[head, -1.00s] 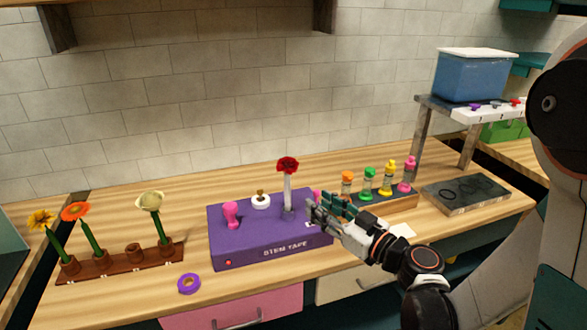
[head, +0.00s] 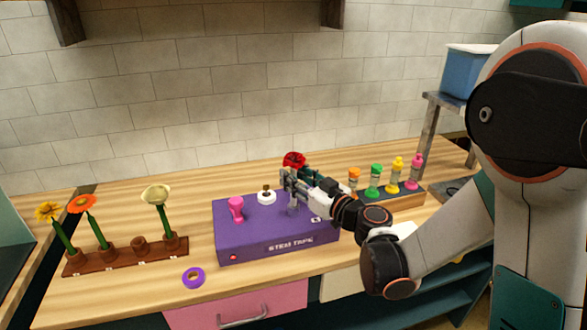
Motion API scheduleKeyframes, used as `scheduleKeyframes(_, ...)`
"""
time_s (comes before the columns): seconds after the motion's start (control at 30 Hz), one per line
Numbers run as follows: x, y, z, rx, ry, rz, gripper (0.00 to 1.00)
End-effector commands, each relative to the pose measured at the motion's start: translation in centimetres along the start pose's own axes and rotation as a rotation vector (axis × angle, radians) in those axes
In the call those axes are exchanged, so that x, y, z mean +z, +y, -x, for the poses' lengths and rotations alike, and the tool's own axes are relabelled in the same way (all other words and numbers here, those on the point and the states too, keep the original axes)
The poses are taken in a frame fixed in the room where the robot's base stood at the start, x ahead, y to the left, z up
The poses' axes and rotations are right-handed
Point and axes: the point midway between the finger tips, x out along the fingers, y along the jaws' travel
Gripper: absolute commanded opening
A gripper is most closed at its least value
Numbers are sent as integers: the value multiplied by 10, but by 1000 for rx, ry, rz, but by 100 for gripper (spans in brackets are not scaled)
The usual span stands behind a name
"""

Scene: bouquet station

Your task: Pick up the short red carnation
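The red carnation (head: 293,159) stands upright on the purple stem tape box (head: 235,246), its bloom above my gripper. My gripper (head: 287,180) is at the stem, just below the bloom, reaching in from the right. Its fingers cover most of the stem. I cannot tell whether they are closed on it or only around or in front of it. A grey holder (head: 292,208) shows at the stem's foot on the box.
A pink piece (head: 236,209) and a white roll (head: 266,197) sit on the box, left of the carnation. A brown rack (head: 120,257) with several flowers is at left. A purple tape ring (head: 193,278) lies in front. Capped bottles (head: 375,180) stand at right.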

Motion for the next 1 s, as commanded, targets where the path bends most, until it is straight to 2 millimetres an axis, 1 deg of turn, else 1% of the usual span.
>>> scheduleKeyframes(0.03, 1, -1, -6, -2, 0, 0, 35)
scheduleKeyframes(0.1, 0, 0, -10, -1, 0, 0, 35)
scheduleKeyframes(0.33, 0, 0, -11, 1, 0, 0, 35)
scheduleKeyframes(0.37, 0, 0, -11, 1, 0, 0, 33)
scheduleKeyframes(0.4, 0, 0, -11, 0, 0, 0, 24)
scheduleKeyframes(0.47, 0, 0, -11, 0, 0, 0, 10)
scheduleKeyframes(0.5, 0, 0, -11, 0, 0, 0, 1)
scheduleKeyframes(0.53, 0, 0, -11, 0, 0, 0, 0)
scheduleKeyframes(0.87, -1, 0, -11, 0, 0, 0, 0)
scheduleKeyframes(1.0, -5, 0, -11, 0, 0, 0, 0)
